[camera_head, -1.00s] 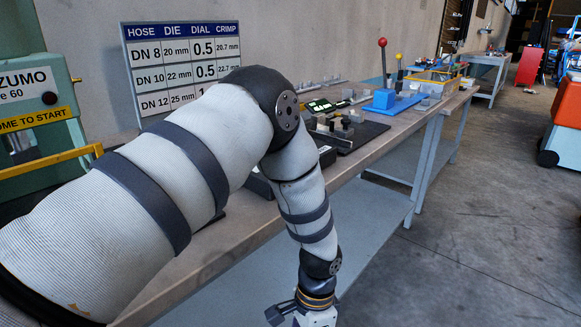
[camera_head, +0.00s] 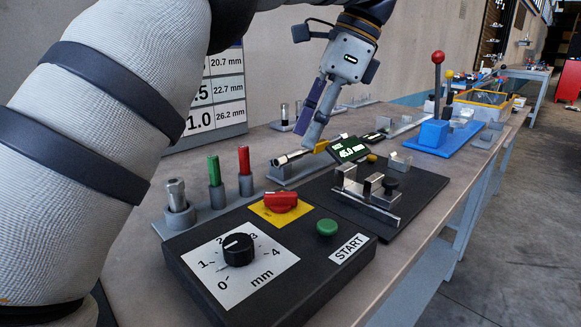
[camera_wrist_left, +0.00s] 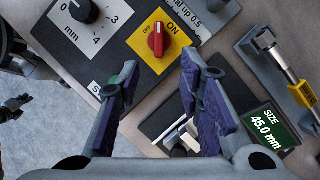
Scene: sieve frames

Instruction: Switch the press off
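The press's control box (camera_head: 330,262) is black and sits on the bench, low in the head view. Its red rotary switch (camera_head: 281,201) is on a yellow plate (camera_head: 265,213). In the wrist view the red switch (camera_wrist_left: 158,40) lies between the words OFF and ON, beyond my fingertips; I cannot tell for sure which word it points to. My left gripper (camera_head: 312,122) points down over the bench, behind and right of the switch in the head view. The wrist view shows its purple-padded fingers (camera_wrist_left: 160,75) apart, with nothing between them.
On the box are a black dial (camera_head: 238,250) and a green START button (camera_head: 327,228). Behind it stand green (camera_head: 214,170) and red (camera_head: 244,160) pins. A size display (camera_head: 350,150) and metal fixture (camera_head: 368,192) are to the right.

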